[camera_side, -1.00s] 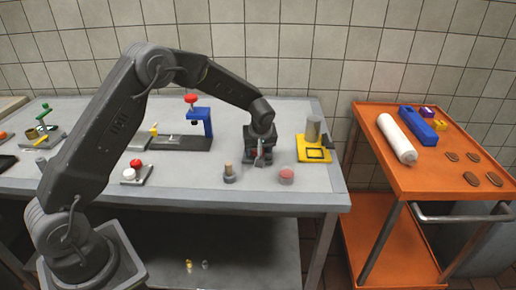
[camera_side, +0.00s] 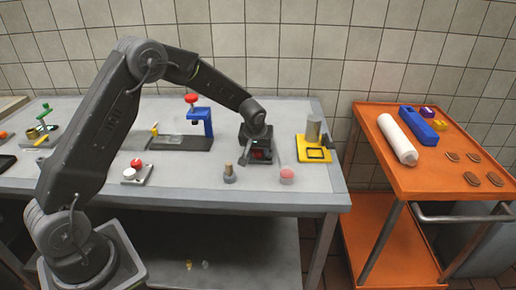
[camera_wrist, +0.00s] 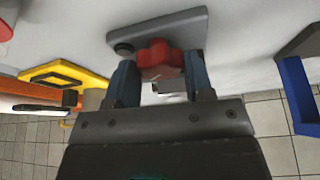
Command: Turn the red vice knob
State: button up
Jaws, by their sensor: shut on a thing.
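A dark vice (camera_side: 246,147) stands on the grey table, right of the blue press; its grey plate also shows in the wrist view (camera_wrist: 184,24). The red knob (camera_wrist: 158,60) is star-shaped and sits in front of the plate in the wrist view. A patch of red also shows at the vice's front in the side view, partly hidden. My gripper (camera_wrist: 161,68) has its two blue-grey fingers on either side of the knob and is shut on it. In the side view my gripper (camera_side: 257,134) is close against the vice, and its fingertips are hard to make out.
A blue press (camera_side: 206,122) with a red top stands left, a yellow plate (camera_side: 306,153) with a grey cylinder right. A wooden-topped post (camera_side: 229,174) and a pink button (camera_side: 287,176) stand in front. An orange cart (camera_side: 400,175) is far right.

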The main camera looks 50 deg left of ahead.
jog(key=shift+m, duration=0.4)
jog(key=o, duration=0.6)
jog(key=shift+o, duration=0.2)
jog(key=v, duration=1.4)
jog(key=shift+s+a, duration=0.15)
jog(key=shift+f, duration=0.1)
